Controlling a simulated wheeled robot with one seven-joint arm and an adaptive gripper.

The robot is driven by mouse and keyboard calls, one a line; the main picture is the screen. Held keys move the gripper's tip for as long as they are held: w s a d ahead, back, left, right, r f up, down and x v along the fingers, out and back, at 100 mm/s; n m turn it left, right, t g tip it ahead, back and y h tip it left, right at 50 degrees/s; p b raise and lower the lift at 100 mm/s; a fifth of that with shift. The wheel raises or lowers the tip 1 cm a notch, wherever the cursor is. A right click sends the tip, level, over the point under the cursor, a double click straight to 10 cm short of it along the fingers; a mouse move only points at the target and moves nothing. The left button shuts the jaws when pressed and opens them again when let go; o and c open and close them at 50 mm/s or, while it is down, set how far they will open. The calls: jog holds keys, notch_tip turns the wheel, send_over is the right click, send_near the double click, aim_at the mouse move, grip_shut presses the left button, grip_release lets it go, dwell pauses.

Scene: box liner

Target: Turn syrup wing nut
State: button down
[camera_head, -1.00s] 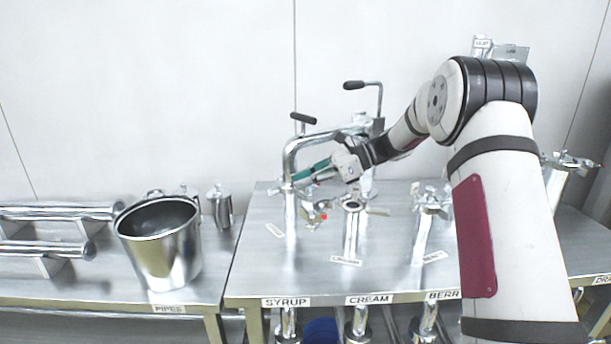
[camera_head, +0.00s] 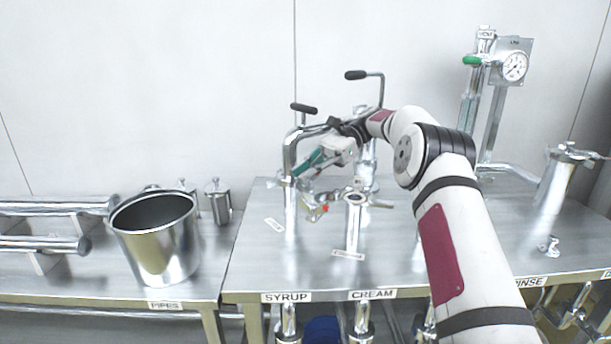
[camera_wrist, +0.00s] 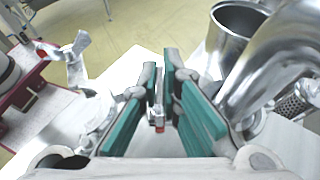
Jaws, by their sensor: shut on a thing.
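The syrup post (camera_head: 291,215) stands above the SYRUP label (camera_head: 287,297). A bent pipe with a black handle rises from it. My gripper (camera_head: 298,180), with teal finger pads, reaches from the right to the joint on this post. In the wrist view my gripper (camera_wrist: 160,80) has its pads close together around a narrow metal piece (camera_wrist: 158,108), which looks like the syrup wing nut; the pads hide most of it. The nut's angle cannot be told. A metal fitting with a red spot (camera_head: 316,207) sits just right of the post, below my gripper.
The cream post (camera_head: 354,225) stands close on the right. A steel bucket (camera_head: 160,250) and a lidded canister (camera_head: 219,203) stand left. A gauge (camera_head: 515,66) on a stand is at back right. In the wrist view a curved pipe (camera_wrist: 285,60) is close on the right.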

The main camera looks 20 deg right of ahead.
dwell(0.4)
jog(key=c, duration=1.8)
grip_release()
jog(key=shift+r+m+t+p, duration=0.1)
jog(key=shift+m+t+p, duration=0.2)
jog(key=shift+m+t, duration=0.1)
